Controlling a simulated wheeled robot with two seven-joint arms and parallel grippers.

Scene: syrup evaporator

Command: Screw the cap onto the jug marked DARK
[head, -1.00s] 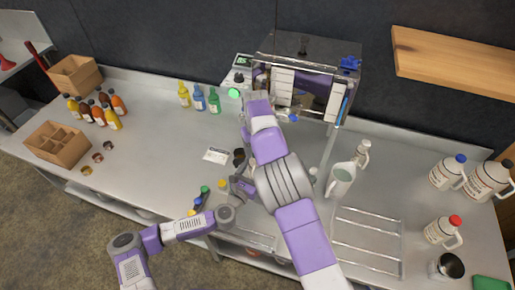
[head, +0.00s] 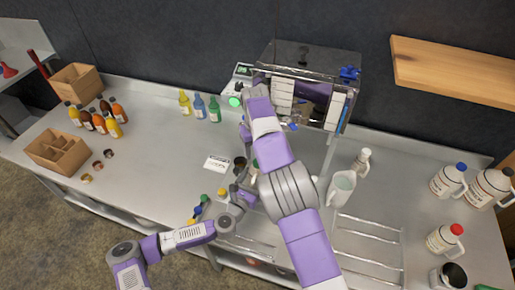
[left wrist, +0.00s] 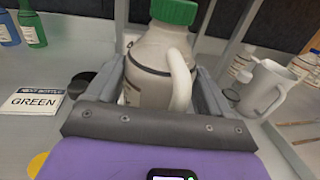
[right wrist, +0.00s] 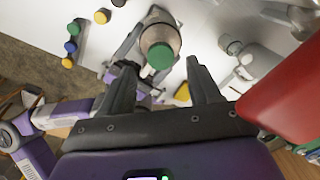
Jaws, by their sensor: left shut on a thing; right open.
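A pale jug with a white handle (left wrist: 152,55) stands upright between the fingers of my left gripper (left wrist: 160,90), which is shut on it. A green cap (left wrist: 174,11) sits on top of the jug; whether it is screwed tight cannot be told. The jug's label faces away, so its marking is not readable. In the right wrist view the green cap (right wrist: 160,55) shows from above. My right gripper (right wrist: 163,85) is open, with the cap just beyond and between its fingertips, not gripped. In the head view my right arm hides most of the jug, leaving a bit of green cap (head: 256,163).
Loose coloured caps (right wrist: 70,47) lie near the front edge. A card reading GREEN (left wrist: 37,102) lies beside the jug. A white pitcher (head: 341,188), a small bottle (head: 362,160) and a wire rack (head: 368,250) are to the right. Capped jugs (head: 448,180) stand farther right.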

